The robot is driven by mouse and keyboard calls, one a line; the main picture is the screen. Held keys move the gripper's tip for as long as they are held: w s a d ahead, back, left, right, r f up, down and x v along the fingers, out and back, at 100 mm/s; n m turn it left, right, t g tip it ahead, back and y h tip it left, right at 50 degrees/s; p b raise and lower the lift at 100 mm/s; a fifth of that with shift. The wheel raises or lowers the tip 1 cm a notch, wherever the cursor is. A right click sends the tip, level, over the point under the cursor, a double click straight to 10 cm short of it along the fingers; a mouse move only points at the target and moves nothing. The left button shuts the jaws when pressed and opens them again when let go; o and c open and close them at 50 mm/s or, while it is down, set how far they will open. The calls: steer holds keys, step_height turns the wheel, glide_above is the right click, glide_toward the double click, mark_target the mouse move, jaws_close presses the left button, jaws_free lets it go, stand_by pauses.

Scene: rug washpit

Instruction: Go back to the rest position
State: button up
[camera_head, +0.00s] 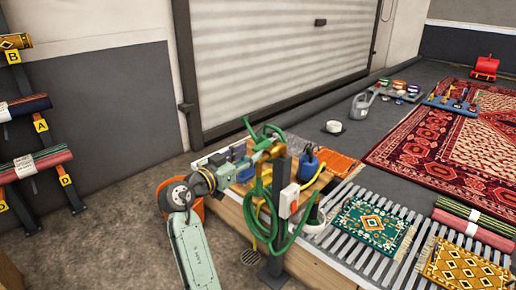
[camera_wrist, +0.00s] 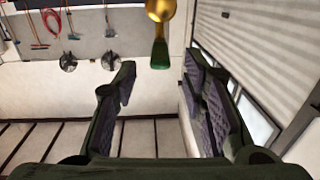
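My gripper (camera_head: 262,133) is raised beside the post with the coiled green hose (camera_head: 262,212), at the left end of the low bench. In the wrist view my gripper (camera_wrist: 160,76) has its two dark fingers spread wide with nothing between them. A brass and green piece (camera_wrist: 160,35), perhaps a hose nozzle, shows above the gap between the fingertips and looks apart from them. In the head view, a yellow part (camera_head: 276,150) is close to my gripper; whether they touch cannot be told.
The post carries a switch box (camera_head: 289,200). A blue container (camera_head: 308,166) stands behind it. Small rugs lie on the slatted rack (camera_head: 328,236). A large red rug (camera_head: 440,140) covers the floor at right. A rack of rolled rugs (camera_head: 35,160) is at left. Bare floor (camera_head: 130,220) lies between.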

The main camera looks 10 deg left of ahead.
steer(key=shift+v, duration=0.85)
